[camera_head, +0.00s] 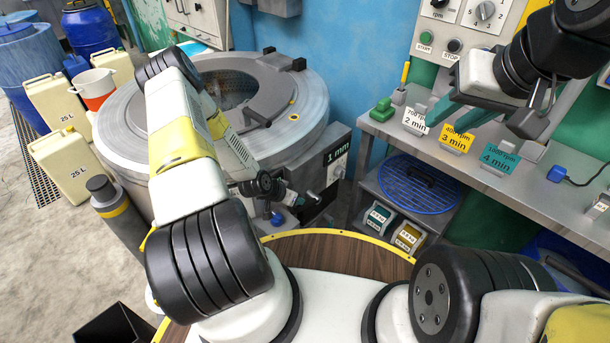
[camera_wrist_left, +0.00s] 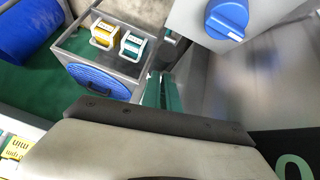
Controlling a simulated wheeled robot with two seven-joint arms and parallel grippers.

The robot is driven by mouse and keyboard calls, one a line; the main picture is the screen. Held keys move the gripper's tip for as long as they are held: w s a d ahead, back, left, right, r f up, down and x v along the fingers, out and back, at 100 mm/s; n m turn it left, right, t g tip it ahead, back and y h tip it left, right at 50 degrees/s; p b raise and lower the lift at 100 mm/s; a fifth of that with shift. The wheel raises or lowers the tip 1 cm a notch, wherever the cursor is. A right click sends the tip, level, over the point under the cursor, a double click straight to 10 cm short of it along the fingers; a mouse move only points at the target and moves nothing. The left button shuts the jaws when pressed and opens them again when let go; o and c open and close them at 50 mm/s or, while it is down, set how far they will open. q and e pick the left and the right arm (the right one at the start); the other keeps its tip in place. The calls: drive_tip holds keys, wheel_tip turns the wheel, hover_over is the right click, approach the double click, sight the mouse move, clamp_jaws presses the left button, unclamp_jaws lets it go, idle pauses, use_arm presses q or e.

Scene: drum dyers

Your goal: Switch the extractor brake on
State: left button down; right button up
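The extractor (camera_head: 310,105) is a round grey drum machine with its lid on top, left of centre in the head view. A blue knob with a white mark (camera_wrist_left: 228,18) sits on a grey box at the top of the left wrist view. A blue knob also shows low on the extractor's front (camera_head: 277,218). I cannot read a brake label. My left gripper (camera_head: 285,192) is by the extractor's front; its teal fingers (camera_wrist_left: 162,92) are below and left of the knob, apart from it. Their gap is unclear. My right gripper (camera_head: 487,112) is open and empty above the bench.
A grey bench (camera_head: 390,130) carries white, yellow and teal time cards (camera_head: 457,138). Below it are a blue round grate (camera_head: 418,185) and two small labelled blocks (camera_head: 408,237). Canisters (camera_head: 62,160) stand at the left. A dark post with a yellow band (camera_head: 112,207) stands before the extractor.

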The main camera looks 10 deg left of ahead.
use_arm(q)
drive_tip(key=v, duration=0.7)
drive_tip(key=shift+s+a+r, duration=0.2)
drive_tip(key=shift+s+a, duration=0.05)
drive_tip(key=shift+s, duration=0.05)
wheel_tip(320, 180, up, 29)
drive_tip(key=a+n+y, duration=0.1)
drive_tip(key=a+y, duration=0.2)
drive_tip(key=y, duration=0.1)
drive_tip(key=s+d+r+n, duration=0.1)
drive_tip(key=s+d+r, duration=0.3)
drive_tip(key=s+r, duration=0.5)
drive_tip(key=s+d+r+n+h, duration=0.1)
drive_tip(key=s+d+r+n, duration=0.1)
drive_tip(key=s+r, duration=0.7)
drive_tip(key=shift+s+d+h, duration=0.3)
drive_tip(key=shift+s+d, duration=0.25)
drive_tip(key=shift+d, duration=0.3)
